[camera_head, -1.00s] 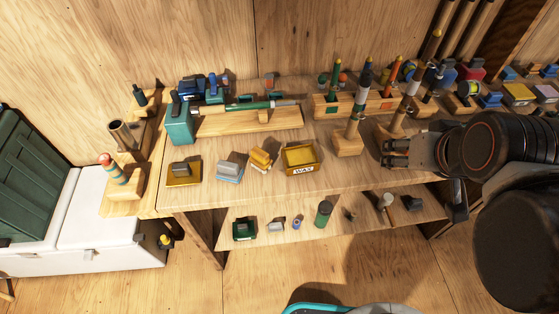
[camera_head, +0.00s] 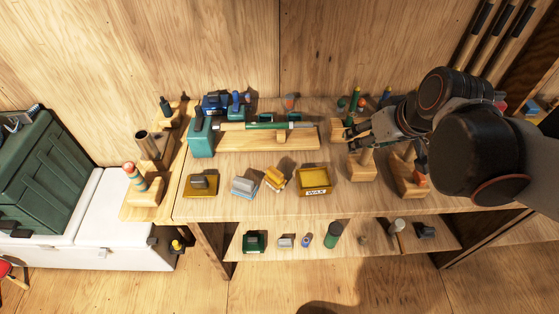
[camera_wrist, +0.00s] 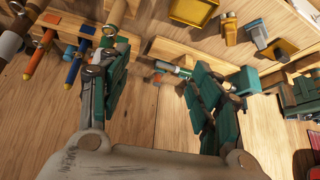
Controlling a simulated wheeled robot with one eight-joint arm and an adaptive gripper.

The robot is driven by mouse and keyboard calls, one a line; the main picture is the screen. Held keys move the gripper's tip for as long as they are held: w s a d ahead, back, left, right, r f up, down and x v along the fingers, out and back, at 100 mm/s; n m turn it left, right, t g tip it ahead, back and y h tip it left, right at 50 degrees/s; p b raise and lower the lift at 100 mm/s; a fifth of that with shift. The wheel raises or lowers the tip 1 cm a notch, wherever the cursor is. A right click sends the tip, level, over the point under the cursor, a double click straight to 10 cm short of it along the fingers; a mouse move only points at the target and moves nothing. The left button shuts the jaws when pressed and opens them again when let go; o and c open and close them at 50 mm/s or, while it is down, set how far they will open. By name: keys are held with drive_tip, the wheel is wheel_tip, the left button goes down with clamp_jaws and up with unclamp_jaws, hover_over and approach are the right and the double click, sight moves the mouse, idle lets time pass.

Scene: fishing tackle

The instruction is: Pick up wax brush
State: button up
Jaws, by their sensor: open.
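No brush is labelled, so I cannot tell for sure which thing is the wax brush. A small yellow-topped block (camera_head: 275,178), possibly the brush, lies on the bench just left of the yellow tray marked WAX (camera_head: 314,180). Both show near the top of the wrist view, the block (camera_wrist: 228,30) beside the tray (camera_wrist: 192,10). My gripper (camera_head: 350,136) is open and empty over the rear of the bench, behind and right of the tray. In the wrist view my gripper's fingers (camera_wrist: 156,62) are spread apart, with the tray and block beyond them.
A grey-blue block (camera_head: 245,185) and a dark yellow tray with a block (camera_head: 202,184) sit further left. A green rod (camera_head: 265,126) lies on a wooden stand behind. Upright floats on wooden stands are near my gripper. The front bench strip is clear.

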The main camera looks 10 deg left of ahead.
drive_tip(key=w+a+f+n+g+y+p, duration=0.1)
drive_tip(key=w+a+f+n, duration=0.1)
drive_tip(key=w+a, duration=0.35)
drive_tip(key=n+g, duration=0.2)
drive_tip(key=n, duration=0.3)
approach(277, 173)
drive_tip(key=b+x, duration=0.6)
drive_tip(key=x, duration=0.1)
drive_tip(key=shift+w, duration=0.3)
drive_tip(key=shift+s+b+x, duration=0.15)
drive_tip(key=shift+b+x, duration=0.6)
drive_tip(key=shift+x, duration=0.55)
drive_tip(key=shift+s+b+x, duration=0.15)
drive_tip(key=shift+b+x, duration=0.55)
drive_tip(key=shift+x, duration=0.55)
drive_tip(key=shift+c, duration=0.5)
drive_tip(key=c, duration=1.2)
